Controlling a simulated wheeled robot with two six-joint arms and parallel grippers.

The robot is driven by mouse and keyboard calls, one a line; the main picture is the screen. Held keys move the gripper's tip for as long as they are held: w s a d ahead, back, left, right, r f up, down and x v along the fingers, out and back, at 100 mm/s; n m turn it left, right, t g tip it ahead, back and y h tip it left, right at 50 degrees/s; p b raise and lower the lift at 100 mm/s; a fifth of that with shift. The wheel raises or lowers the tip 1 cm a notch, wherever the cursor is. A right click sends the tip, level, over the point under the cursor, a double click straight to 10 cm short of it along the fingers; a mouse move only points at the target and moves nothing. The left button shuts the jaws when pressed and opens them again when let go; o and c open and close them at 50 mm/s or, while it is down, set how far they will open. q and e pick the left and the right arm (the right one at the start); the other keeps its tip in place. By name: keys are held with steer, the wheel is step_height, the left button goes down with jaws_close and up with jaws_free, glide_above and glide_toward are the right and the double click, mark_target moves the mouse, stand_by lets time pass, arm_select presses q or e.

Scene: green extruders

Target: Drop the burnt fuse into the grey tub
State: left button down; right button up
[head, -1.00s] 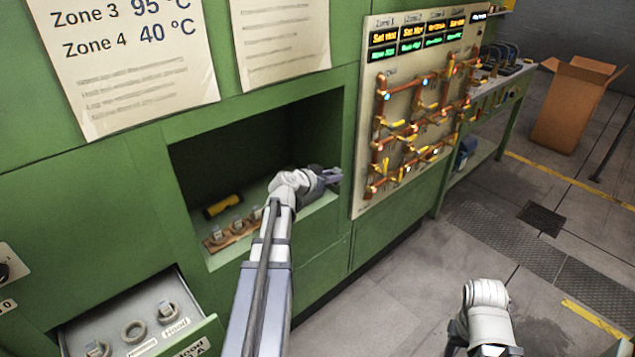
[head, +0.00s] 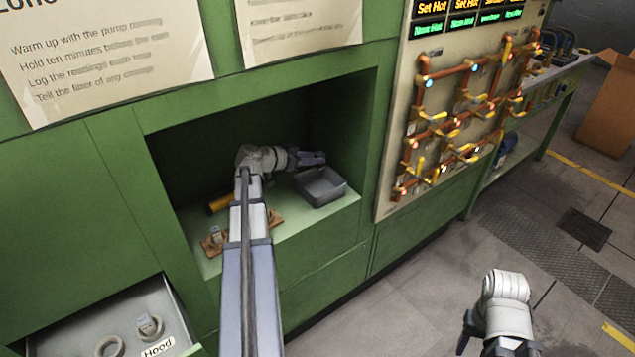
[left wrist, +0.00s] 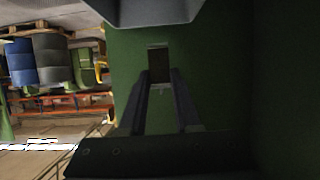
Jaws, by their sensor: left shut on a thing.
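The grey tub (head: 322,190) stands on the recess shelf at its right end; part of it also shows at the top of the left wrist view (left wrist: 155,10). My left gripper (head: 312,159) reaches into the recess, above and beside the tub's back left edge. In the left wrist view its fingers (left wrist: 160,82) are closed on a small dark brownish piece (left wrist: 158,60), which I take to be the burnt fuse. The fuse cannot be made out in the head view. My right arm is low at the right; its fingers are not clear.
A yellow cylinder (head: 217,206) and a wooden strip (head: 213,243) with metal clips lie on the shelf, partly behind my left arm. The green recess walls are close around. An open drawer (head: 180,325) is below left. A pipe panel (head: 450,110) is to the right.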

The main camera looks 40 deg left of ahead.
mark_target(310, 172)
arm_select(q)
steer(key=f+b, duration=0.3)
steer(key=a+f+b, duration=0.1)
steer(key=f+b, duration=0.2)
steer(key=shift+s+a, duration=0.1)
steer(key=shift+a, duration=0.1)
arm_select(e)
step_height(310, 172, down, 6)
steer(key=shift+w+a+f, duration=0.2)
steer(key=shift+w+a, duration=0.1)
steer(key=shift+w, duration=0.05)
arm_select(q)
steer(key=c, duration=0.5)
jaws_free()
steer(key=shift+c, duration=0.2)
steer(key=p+v, duration=0.3)
steer(key=v, duration=0.5)
arm_select(e)
steer(key=shift+r, duration=1.5)
